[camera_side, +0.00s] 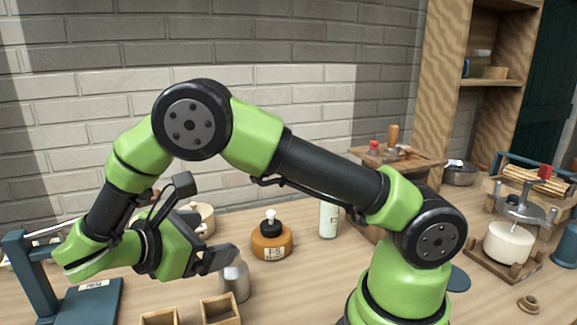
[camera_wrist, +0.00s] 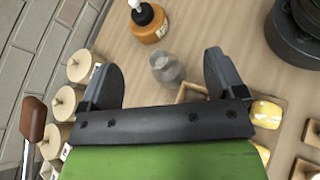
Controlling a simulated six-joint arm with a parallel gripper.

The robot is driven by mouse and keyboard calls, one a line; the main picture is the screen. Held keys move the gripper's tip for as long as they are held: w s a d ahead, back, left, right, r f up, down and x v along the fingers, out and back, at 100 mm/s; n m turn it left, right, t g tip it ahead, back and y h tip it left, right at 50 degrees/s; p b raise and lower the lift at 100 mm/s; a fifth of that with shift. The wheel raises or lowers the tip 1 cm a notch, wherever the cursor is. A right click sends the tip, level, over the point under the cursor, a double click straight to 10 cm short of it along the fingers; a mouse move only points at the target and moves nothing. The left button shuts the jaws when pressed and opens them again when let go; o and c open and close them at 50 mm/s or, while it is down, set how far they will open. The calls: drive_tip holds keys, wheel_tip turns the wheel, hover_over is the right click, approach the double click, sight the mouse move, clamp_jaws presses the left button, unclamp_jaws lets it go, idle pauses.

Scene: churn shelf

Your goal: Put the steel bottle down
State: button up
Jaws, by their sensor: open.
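The steel bottle (camera_side: 235,280) is grey and shiny and stands upright on the wooden table, just beyond my gripper (camera_side: 222,259) in the side view. The fingers hide part of its top there. In the wrist view the steel bottle (camera_wrist: 166,70) shows in the gap between the two spread fingers of my gripper (camera_wrist: 160,75). The fingers are open, and bare table shows on either side of the bottle. I cannot tell exactly how far the fingertips are from it.
Small wooden boxes (camera_side: 220,309) are close in front of the steel bottle. A blue press (camera_side: 95,302) is at left, a white churn (camera_side: 508,244) at far right. Lidded pots (camera_wrist: 81,67) line the wall.

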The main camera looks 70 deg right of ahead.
drive_tip(key=s+r+m+t+y, duration=1)
drive_tip(key=s+r+m+y, duration=0.4)
drive_tip(key=m, duration=0.3)
drive_tip(key=shift+s+a+r+y, duration=0.15)
drive_tip(key=shift+s+r+y, duration=0.25)
drive_tip(key=shift+y, duration=0.1)
